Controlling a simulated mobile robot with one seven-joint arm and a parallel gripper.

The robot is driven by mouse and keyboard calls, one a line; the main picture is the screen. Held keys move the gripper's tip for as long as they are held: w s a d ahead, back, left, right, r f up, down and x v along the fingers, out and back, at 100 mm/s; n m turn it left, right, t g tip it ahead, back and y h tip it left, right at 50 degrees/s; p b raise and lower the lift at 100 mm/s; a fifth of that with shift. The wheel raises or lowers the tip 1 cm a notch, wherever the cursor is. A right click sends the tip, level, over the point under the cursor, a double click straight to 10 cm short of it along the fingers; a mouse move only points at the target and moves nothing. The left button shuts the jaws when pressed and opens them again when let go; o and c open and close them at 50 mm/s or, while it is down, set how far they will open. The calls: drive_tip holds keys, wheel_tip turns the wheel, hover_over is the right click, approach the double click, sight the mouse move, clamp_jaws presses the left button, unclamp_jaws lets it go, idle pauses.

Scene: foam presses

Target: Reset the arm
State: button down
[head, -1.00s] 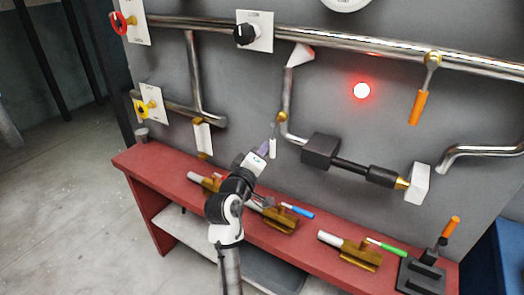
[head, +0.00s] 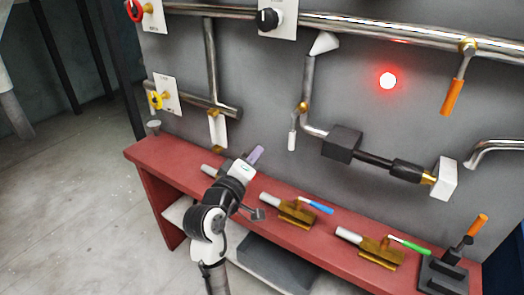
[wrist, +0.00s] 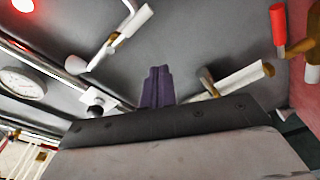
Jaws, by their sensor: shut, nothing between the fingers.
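My gripper (head: 256,154) is shut and empty, its purple fingers together. In the head view it is above the red bench, in front of the grey panel, left of a small white-handled valve (head: 292,140) and apart from it in the picture. In the wrist view the closed purple fingers (wrist: 156,86) point towards the panel with nothing between them. My arm folds up from the bottom of the head view and hides part of the bench and one brass valve there.
The red bench (head: 155,165) carries loose brass valves with a blue handle (head: 318,206) and a green handle (head: 409,244), and a dark stand (head: 440,275). Pipes, an orange-handled valve (head: 453,97) and a lit red lamp (head: 388,80) are on the panel. Floor is clear at left.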

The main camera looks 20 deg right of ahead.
drive_tip(key=shift+s+a, duration=0.25)
drive_tip(key=shift+s, duration=0.1)
